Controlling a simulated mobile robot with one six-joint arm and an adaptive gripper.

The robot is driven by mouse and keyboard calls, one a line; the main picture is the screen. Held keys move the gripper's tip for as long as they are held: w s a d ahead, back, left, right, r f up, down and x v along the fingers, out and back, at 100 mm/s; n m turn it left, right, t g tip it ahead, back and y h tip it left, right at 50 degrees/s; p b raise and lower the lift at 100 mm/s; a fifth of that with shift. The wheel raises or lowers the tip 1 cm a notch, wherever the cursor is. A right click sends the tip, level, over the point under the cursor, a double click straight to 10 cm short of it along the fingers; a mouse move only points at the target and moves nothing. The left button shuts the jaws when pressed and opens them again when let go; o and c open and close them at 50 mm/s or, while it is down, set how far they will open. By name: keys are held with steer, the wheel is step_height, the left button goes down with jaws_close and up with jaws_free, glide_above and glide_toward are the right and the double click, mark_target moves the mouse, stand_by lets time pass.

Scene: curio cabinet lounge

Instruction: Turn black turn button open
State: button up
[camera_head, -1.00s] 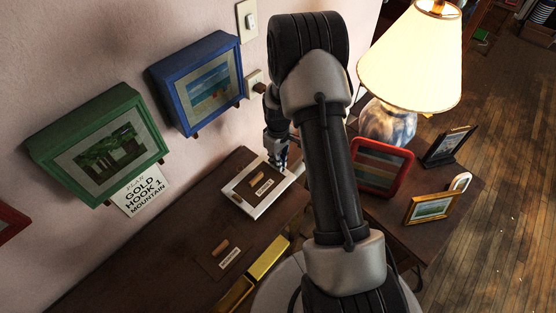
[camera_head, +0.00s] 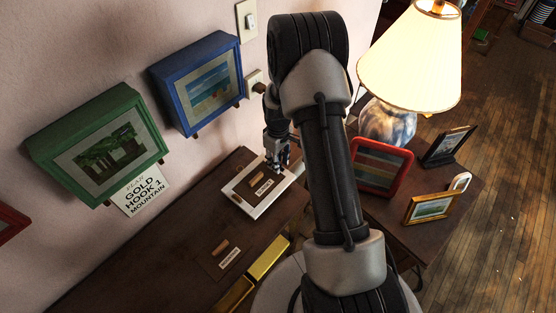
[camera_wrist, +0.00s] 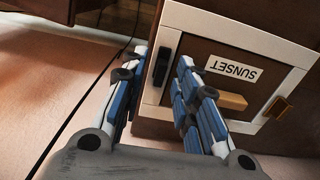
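The black turn button (camera_wrist: 162,66) sits on the white frame (camera_wrist: 192,20) of a small dark door in the wrist view. The door bears an upside-down SUNSET label (camera_wrist: 233,68) and a tan wooden block (camera_wrist: 231,101). A brown turn button (camera_wrist: 279,107) is on the opposite side of the frame. My gripper (camera_wrist: 160,62) is open, with one blue-and-white finger on each side of the black button; contact cannot be told. In the head view my gripper (camera_head: 278,155) is at the white frame (camera_head: 232,187), and the black button is not distinguishable there.
Blue (camera_head: 163,60) and green (camera_head: 62,130) framed pictures hang on the wall. A lit lamp (camera_head: 412,62) and a red frame (camera_head: 380,168) stand to the right.

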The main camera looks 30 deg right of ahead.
step_height(320, 180, up, 12)
stand_by(0.5)
stand_by(0.3)
steer(key=s+a+r+m+t, duration=0.1)
steer(key=s+a+r, duration=0.3)
steer(key=r, duration=0.5)
steer(key=s+a+r+m+t, duration=0.1)
steer(key=s+a+r, duration=0.35)
steer(key=r, duration=0.35)
steer(key=s+a+r+m+t, duration=0.1)
steer(key=s+a+r, duration=0.1)
steer(key=s, duration=0.6)
steer(key=s+a+r+m+t, duration=0.1)
steer(key=s+a+r, duration=0.2)
steer(key=s, duration=0.6)
steer(key=shift+a+r+t, duration=0.25)
steer(key=shift+a+t, duration=0.05)
steer(key=shift+a, duration=0.35)
